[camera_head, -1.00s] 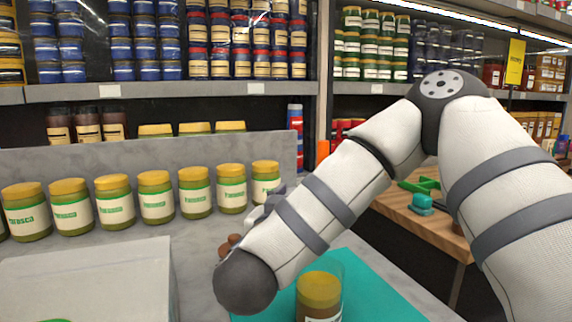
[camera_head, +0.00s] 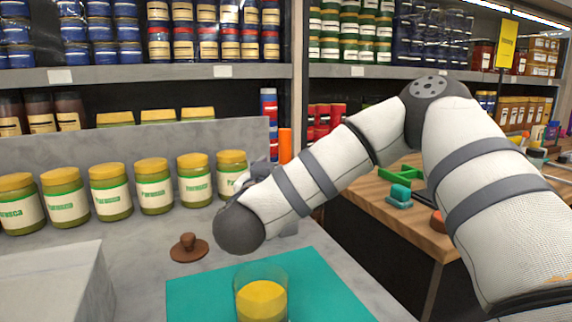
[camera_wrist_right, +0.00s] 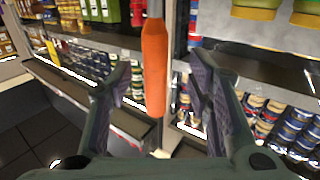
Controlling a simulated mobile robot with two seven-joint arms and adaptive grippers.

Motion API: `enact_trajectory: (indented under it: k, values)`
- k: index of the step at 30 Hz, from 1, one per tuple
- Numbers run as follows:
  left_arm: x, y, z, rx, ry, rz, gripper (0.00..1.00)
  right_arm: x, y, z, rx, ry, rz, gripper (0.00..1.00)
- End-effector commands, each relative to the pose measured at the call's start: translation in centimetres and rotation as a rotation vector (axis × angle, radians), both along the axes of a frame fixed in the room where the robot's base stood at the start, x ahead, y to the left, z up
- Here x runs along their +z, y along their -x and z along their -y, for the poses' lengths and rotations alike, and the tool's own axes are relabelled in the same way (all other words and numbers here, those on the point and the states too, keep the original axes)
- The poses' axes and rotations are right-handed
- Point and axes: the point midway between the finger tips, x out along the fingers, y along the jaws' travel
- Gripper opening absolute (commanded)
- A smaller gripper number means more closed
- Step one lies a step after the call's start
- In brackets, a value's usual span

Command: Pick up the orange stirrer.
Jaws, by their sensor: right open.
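The orange stirrer (camera_head: 286,145) stands upright behind the right arm's lower end in the head view. Only its orange handle shows there; its lower part is hidden. In the right wrist view its handle (camera_wrist_right: 155,65) lies between the two fingers, with a grey rod running on to the top edge. My right gripper (camera_wrist_right: 160,78) is open, with a gap visible on both sides of the handle. In the head view the gripper is mostly hidden behind my forearm. My left gripper is not in view.
A row of yellow-lidded jars (camera_head: 154,187) lines the counter's back. A brown knobbed lid (camera_head: 188,248) lies in front of them. A yellow-filled glass (camera_head: 262,300) stands on a teal mat (camera_head: 200,290). A grey box (camera_head: 50,280) is at lower left. A wooden table (camera_head: 400,215) is at right.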

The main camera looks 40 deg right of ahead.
Motion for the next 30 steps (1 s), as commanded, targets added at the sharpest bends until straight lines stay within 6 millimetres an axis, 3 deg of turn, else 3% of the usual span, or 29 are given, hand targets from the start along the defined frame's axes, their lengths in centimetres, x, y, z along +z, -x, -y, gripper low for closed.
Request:
enact_trajectory:
  k: [7, 15, 17, 21, 22, 30]
  values:
    - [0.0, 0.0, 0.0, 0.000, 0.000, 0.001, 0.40, 0.7, -2.3, 3.9, -0.004, -0.001, 0.002, 0.46]
    - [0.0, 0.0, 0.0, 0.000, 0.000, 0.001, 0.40, 0.7, -2.8, 4.3, -0.001, 0.000, 0.001, 0.46]
    - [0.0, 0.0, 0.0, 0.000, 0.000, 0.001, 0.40, 0.7, -2.8, 4.3, -0.001, 0.000, 0.001, 0.35]
    - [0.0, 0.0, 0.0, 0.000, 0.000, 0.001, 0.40, 0.7, -2.8, 4.3, -0.001, 0.000, 0.001, 0.03]
    - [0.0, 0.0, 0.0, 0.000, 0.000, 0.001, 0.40, 0.7, -2.8, 4.3, -0.001, 0.000, 0.001, 0.00]
    - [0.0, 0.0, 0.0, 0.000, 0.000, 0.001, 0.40, 0.8, -2.8, 4.3, -0.001, 0.000, 0.003, 0.00]
